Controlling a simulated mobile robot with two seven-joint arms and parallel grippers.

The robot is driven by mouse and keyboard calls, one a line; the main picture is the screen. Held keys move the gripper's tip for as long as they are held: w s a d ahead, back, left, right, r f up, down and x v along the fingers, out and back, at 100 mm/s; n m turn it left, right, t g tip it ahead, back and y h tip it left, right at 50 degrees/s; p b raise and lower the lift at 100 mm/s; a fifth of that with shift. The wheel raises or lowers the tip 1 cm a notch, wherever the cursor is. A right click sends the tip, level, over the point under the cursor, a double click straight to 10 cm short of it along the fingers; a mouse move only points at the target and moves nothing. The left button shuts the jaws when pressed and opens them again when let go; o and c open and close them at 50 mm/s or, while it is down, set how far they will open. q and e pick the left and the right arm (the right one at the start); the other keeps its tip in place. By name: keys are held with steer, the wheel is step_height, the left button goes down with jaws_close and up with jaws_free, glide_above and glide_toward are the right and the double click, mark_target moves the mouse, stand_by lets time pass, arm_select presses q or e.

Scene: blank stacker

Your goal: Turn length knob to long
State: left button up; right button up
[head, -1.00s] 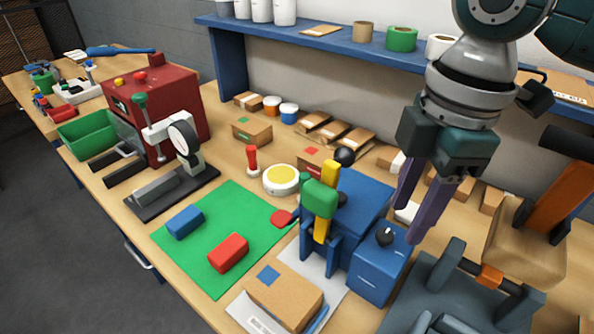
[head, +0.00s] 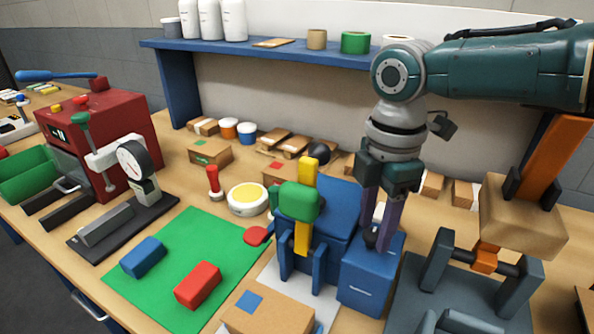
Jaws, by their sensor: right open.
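Any pointer or marking on the knob is too small to read. My left gripper is not in view.
The green block (head: 299,202) and the black ball (head: 318,153) stand close left of my gripper. A dark grey fixture (head: 435,262) with an orange and tan part is at right. A green mat (head: 190,245) holds a blue and a red block. A blue shelf (head: 270,50) runs behind.

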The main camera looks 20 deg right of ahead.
steer(key=shift+f, duration=0.2)
steer(key=shift+c, duration=0.4)
jaws_close()
